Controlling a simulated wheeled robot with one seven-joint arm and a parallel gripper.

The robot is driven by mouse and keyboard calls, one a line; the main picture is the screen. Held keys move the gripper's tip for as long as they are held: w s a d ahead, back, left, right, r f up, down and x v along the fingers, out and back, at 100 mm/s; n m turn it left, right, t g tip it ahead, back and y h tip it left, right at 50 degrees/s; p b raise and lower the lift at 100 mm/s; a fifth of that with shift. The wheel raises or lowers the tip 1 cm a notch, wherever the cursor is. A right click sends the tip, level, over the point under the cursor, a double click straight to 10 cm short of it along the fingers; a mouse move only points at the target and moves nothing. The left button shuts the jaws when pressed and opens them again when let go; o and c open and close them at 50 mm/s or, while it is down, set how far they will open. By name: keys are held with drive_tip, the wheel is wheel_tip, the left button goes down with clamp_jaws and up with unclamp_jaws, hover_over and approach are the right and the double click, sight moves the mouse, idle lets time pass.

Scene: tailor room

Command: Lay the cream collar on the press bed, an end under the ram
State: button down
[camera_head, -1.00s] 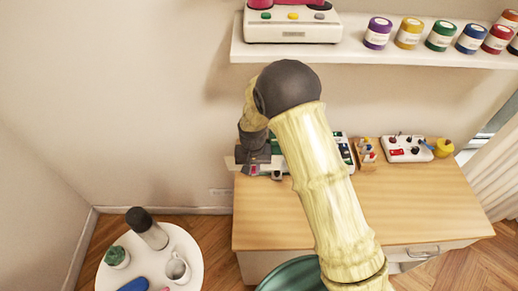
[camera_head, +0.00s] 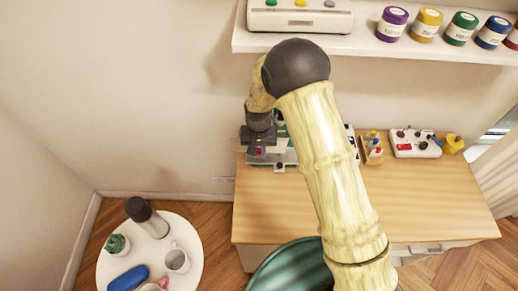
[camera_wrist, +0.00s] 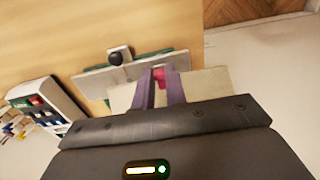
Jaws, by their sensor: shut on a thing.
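In the wrist view my gripper (camera_wrist: 160,88) is shut on the cream collar (camera_wrist: 205,83), which sticks out on both sides of the fingers. A small red-pink thing (camera_wrist: 159,72) shows between the fingertips; I cannot tell what it belongs to. Just past the collar is a grey plate with a black knob (camera_wrist: 115,57), seemingly part of the press. In the head view my gripper (camera_head: 260,147) is at the press (camera_head: 284,158), at the table's back left. My arm hides much of the press. Whether the collar touches the bed or reaches under the ram is not clear.
The wooden table (camera_head: 430,200) is clear in front. A small wooden rack (camera_head: 373,150), a white control box (camera_head: 415,143) and a yellow item (camera_head: 453,143) stand at its back. A shelf (camera_head: 365,42) with jars hangs above. A round white side table (camera_head: 195,240) stands at left.

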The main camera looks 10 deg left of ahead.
drive_tip(key=shift+f+b, duration=1.7)
drive_tip(key=shift+f, duration=0.8)
drive_tip(key=shift+f, duration=0.5)
drive_tip(key=c, duration=1.3)
unclamp_jaws()
drive_tip(key=shift+c, duration=0.2)
drive_tip(key=shift+r, duration=0.1)
wheel_tip(320, 180, up, 12)
drive_tip(key=shift+f+b, duration=0.1)
drive_tip(key=shift+b, duration=0.85)
